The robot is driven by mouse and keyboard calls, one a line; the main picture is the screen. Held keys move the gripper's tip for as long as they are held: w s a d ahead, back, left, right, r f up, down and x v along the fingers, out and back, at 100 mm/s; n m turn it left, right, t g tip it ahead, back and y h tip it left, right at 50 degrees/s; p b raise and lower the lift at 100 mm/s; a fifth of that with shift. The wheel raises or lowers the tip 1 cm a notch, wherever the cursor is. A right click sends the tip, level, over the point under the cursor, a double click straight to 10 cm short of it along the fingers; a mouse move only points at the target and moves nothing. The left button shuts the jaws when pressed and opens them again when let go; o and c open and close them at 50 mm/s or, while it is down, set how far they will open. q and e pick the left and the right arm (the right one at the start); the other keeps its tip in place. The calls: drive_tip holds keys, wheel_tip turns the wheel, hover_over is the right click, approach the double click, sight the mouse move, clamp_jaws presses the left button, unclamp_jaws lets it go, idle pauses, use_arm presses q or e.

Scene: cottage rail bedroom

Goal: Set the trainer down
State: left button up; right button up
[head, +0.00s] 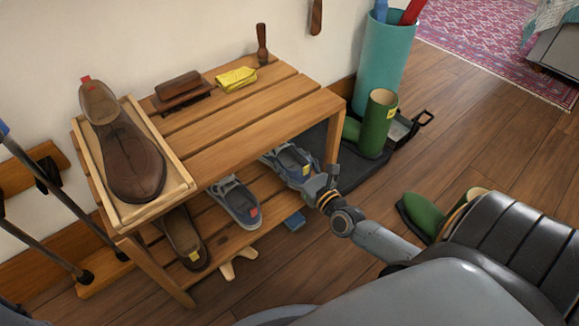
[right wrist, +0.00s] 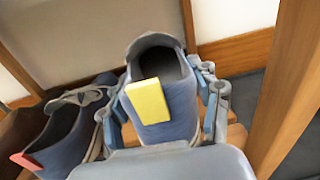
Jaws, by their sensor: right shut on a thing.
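A blue-grey trainer (head: 292,158) with a yellow heel tag is at the right end of the bench's lower shelf (head: 218,249). It also shows in the right wrist view (right wrist: 178,107), heel towards me, and looks upright. My right gripper (head: 314,182) is shut on its heel end, one finger on each side. I cannot tell whether its sole touches the slats. A matching trainer with a red tag (head: 238,204) stands to its left on the same shelf. My left gripper is not in view.
The wooden bench (head: 240,118) overhangs the lower shelf; its right front leg (head: 333,140) is close to the held trainer. A brown shoe (head: 184,238) stands at the shelf's left.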

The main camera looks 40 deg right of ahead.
drive_tip(key=shift+w+f, duration=0.4)
drive_tip(key=shift+f, duration=0.05)
drive_tip(key=shift+w+f+b, duration=0.2)
drive_tip(key=shift+f+b, duration=0.6)
drive_tip(key=shift+f, duration=0.1)
drive_tip(key=shift+w+f+b, duration=0.15)
drive_tip(key=shift+f+b, duration=0.6)
drive_tip(key=shift+f, duration=0.15)
drive_tip(key=shift+f, duration=0.2)
drive_tip(key=o, duration=1.5)
drive_tip(key=shift+c, duration=0.2)
